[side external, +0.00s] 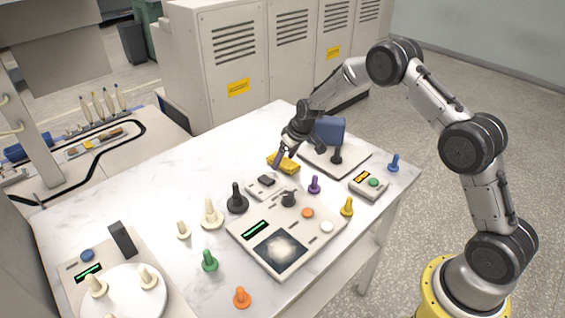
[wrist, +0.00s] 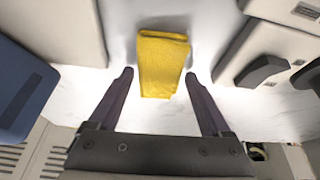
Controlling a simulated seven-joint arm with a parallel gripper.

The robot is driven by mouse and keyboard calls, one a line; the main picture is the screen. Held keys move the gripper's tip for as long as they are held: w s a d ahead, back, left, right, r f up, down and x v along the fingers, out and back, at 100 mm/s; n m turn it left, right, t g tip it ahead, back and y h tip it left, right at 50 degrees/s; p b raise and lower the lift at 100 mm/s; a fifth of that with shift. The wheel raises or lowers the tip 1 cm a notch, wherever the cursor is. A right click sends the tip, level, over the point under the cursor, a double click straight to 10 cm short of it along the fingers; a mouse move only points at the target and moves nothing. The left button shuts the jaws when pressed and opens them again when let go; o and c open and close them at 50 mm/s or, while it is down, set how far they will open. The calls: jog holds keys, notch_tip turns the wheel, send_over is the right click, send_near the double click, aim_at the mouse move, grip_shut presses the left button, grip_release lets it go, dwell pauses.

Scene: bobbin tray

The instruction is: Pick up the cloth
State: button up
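The cloth (wrist: 163,62) is a folded yellow piece lying on the white marbled table. In the side external view the cloth (side external: 284,163) shows near the far edge of the table, partly covered by my gripper (side external: 279,161). In the wrist view my gripper (wrist: 158,74) is open, with its two dark fingers spread wide. The cloth lies between and beyond the fingertips, with a gap on each side. Nothing is held. I cannot tell the exact height of the fingertips above the table.
A device with a blue block (side external: 329,130) stands close to the right of the cloth, and a small grey device (side external: 257,190) to its front left. Purple (side external: 314,184), black (side external: 237,198) and other bobbins stand around. A large panel (side external: 250,243) lies in front.

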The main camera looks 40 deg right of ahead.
jog(key=c, duration=1)
jog(key=shift+r, duration=0.2)
jog(key=shift+r, duration=0.65)
jog(key=s+r, duration=0.3)
jog(key=s, duration=0.1)
jog(key=s+a+r, duration=0.1)
jog(key=s+r, duration=0.3)
jog(key=s, duration=0.1)
jog(key=s+r, duration=0.4)
jog(key=s, duration=0.1)
jog(key=shift+a+r, duration=0.15)
jog(key=shift+a, duration=0.2)
jog(key=o, duration=0.7)
jog(key=c, duration=0.6)
jog(key=shift+o, duration=0.2)
